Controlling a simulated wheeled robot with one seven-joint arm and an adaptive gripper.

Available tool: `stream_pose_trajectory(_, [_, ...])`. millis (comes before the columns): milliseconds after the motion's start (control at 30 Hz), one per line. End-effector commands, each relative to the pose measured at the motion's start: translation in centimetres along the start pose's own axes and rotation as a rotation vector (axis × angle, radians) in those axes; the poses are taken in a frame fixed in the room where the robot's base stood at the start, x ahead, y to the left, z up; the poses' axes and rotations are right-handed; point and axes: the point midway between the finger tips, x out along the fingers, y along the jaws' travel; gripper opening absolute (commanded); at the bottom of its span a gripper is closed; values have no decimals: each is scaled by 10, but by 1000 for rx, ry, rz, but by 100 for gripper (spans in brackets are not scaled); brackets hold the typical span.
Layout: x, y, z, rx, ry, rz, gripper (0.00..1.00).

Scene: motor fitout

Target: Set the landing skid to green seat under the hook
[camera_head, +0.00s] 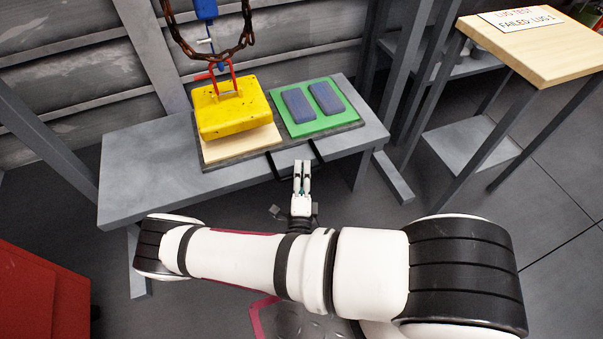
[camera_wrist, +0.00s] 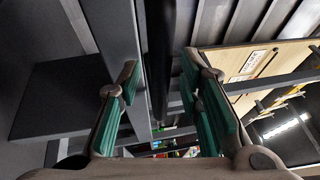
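The landing skid appears to be the dark flat board (camera_head: 262,150) on the grey bench. It carries a pale wooden seat (camera_head: 243,147) at left and a green seat (camera_head: 318,126) with two blue pads at right. Two black bars or handles show at its front edge. A yellow block (camera_head: 234,112) with a red shackle (camera_head: 224,79) hangs from or rests under the blue hook (camera_head: 205,10), above the wooden seat; contact is unclear. My gripper (camera_head: 302,165) is at the bench's front edge, open, with a dark bar (camera_wrist: 158,60) visible between or beyond its fingers (camera_wrist: 163,95).
The grey bench (camera_head: 150,165) has bare top at left. A rusty chain (camera_head: 205,55) hangs by the hook. A wooden-topped stand (camera_head: 540,50) with a sign (camera_head: 520,18) is at right. A red cabinet (camera_head: 40,295) stands at lower left. Grey posts flank the bench.

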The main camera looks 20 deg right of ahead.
Motion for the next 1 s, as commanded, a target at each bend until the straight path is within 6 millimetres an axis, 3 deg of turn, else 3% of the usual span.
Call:
stream_pose_trajectory(267, [1,0,0,0,0,0,33])
stream_pose_trajectory(400, [1,0,0,0,0,0,1])
stream_pose_trajectory(433, [1,0,0,0,0,0,0])
stream_pose_trajectory(767, [0,0,4,1,-1,0,0])
stream_pose_trajectory(1000, [-12,0,32,6,-5,0,0])
